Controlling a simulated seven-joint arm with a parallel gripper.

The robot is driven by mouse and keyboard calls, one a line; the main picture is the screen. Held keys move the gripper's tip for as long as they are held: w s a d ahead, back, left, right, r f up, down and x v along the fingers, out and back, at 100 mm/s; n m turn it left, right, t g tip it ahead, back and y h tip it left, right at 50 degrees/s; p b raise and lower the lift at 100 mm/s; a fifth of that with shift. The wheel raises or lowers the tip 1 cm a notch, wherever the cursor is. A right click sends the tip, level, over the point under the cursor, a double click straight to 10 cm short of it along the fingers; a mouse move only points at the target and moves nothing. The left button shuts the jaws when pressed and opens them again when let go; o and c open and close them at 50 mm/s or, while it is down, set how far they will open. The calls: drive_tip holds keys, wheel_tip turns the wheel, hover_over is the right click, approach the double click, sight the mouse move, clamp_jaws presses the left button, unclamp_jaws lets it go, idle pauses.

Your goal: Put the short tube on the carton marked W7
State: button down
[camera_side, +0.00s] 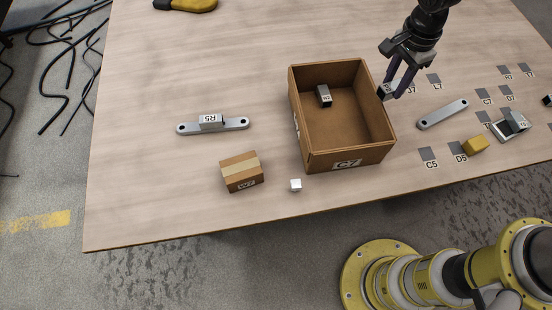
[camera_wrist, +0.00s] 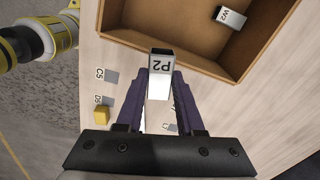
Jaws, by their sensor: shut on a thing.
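My gripper (camera_side: 393,84) is shut on a short square tube (camera_side: 385,92) with a dark open end. In the wrist view my gripper (camera_wrist: 161,82) has the tube (camera_wrist: 159,64) between its fingertips, and its white label reads P2. The tube is beside the right wall of the open box in the side view; its exact height is hard to tell. The carton marked W7 (camera_side: 241,172), a small brown box with a lighter tape band, sits on the table left of the open box. Its top is bare.
The open box marked C7 (camera_side: 345,162) stands between my gripper and the carton. A block marked W2 (camera_wrist: 231,17) lies inside it. A flat bar with a piece marked R5 (camera_side: 212,121) lies left. A white cube (camera_side: 295,184) and a yellow block (camera_side: 475,144) are near the front.

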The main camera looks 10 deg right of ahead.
drive_tip(key=s+a+r+n, duration=0.2)
drive_tip(key=s+a+n, duration=0.1)
drive_tip(key=s+a, duration=0.65)
drive_tip(key=s+a+r+n, duration=0.25)
drive_tip(key=s+a, duration=0.35)
drive_tip(key=a, duration=0.7)
approach(253, 165)
drive_tip(key=shift+s+d+f+n, duration=0.3)
drive_tip(key=shift+d+f+n, duration=0.15)
drive_tip(key=shift+d+f, duration=0.1)
drive_tip(key=shift+w+a+f, duration=0.35)
drive_tip(key=shift+a+f, duration=0.2)
drive_tip(key=shift+f, duration=1.65)
drive_tip(key=shift+f, duration=0.15)
drive_tip(key=c, duration=0.5)
unclamp_jaws()
drive_tip(key=shift+c, duration=0.2)
